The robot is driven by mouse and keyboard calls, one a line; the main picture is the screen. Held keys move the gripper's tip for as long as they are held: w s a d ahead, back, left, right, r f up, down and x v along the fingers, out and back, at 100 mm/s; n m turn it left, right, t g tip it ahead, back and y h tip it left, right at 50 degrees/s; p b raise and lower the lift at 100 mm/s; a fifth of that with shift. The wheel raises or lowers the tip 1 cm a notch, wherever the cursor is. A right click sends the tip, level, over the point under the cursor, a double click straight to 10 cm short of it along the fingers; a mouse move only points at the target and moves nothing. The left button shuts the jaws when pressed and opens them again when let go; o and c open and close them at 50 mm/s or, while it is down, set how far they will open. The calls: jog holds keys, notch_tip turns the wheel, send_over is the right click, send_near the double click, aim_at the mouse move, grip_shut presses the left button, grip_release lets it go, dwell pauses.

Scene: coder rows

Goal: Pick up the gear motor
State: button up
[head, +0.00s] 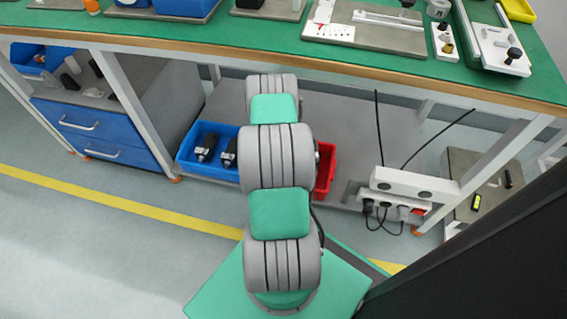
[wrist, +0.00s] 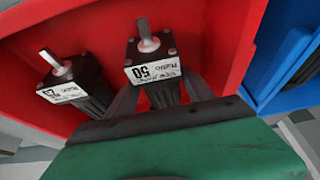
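Two gear motors lie in a red bin in the wrist view. The gear motor (wrist: 152,58) marked 50 has a dark body, a white-labelled front and a metal shaft; it is near the picture's middle. The other gear motor (wrist: 75,84) lies to its left, with a similar label and shaft. My gripper (wrist: 163,88) is open, its two grey fingers on either side of the body of the motor marked 50. Whether they touch it I cannot tell. In the head view my arm hides the gripper and both of these motors.
The red bin (head: 326,168) stands on the lower shelf under the green-topped bench (head: 400,66). A blue bin (head: 184,157) with dark motors stands to its left. A white power strip (head: 414,186) with cables is at right. A bench leg (head: 128,104) stands left.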

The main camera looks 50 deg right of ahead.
jog(key=c, duration=1)
jog(key=shift+d+r, duration=0.1)
jog(key=shift+c, duration=0.4)
jog(key=shift+r, duration=0.15)
